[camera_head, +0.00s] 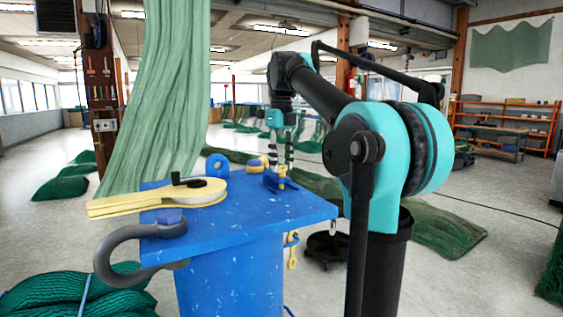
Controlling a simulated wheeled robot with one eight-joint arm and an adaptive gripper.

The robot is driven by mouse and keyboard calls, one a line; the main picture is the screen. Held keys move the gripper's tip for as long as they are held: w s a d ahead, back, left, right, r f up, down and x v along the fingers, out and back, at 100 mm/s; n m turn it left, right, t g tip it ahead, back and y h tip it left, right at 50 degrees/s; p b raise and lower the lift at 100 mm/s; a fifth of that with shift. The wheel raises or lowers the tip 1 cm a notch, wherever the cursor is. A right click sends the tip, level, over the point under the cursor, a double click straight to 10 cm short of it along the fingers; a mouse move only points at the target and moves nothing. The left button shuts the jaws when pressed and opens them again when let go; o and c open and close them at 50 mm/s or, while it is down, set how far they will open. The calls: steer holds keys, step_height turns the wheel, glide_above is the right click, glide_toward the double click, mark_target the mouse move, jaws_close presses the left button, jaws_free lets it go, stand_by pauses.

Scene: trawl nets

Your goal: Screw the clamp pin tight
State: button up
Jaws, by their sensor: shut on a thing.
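A small blue clamp (271,182) stands near the back right of the blue table top. A yellow piece at it, which looks like the clamp pin (281,171), shows just below my fingertips. My gripper (289,160) points down over the clamp from the teal wrist, shut on the clamp pin. The fingers cover part of the pin, and the thread is too small to make out. I cannot tell how far in the pin sits.
On the blue table (290,211) lie a yellow tool with a round head (150,199), a blue ring (219,166) and a small yellow roll (256,166). A large grey shackle (122,243) is at the left edge. Green netting (160,90) hangs behind.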

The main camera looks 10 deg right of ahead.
mark_target(282, 166)
steer(key=shift+m, duration=1.2)
steer(key=o, duration=1.2)
steer(key=shift+c, duration=0.2)
steer(key=shift+r, duration=0.1)
step_height(282, 166, up, 12)
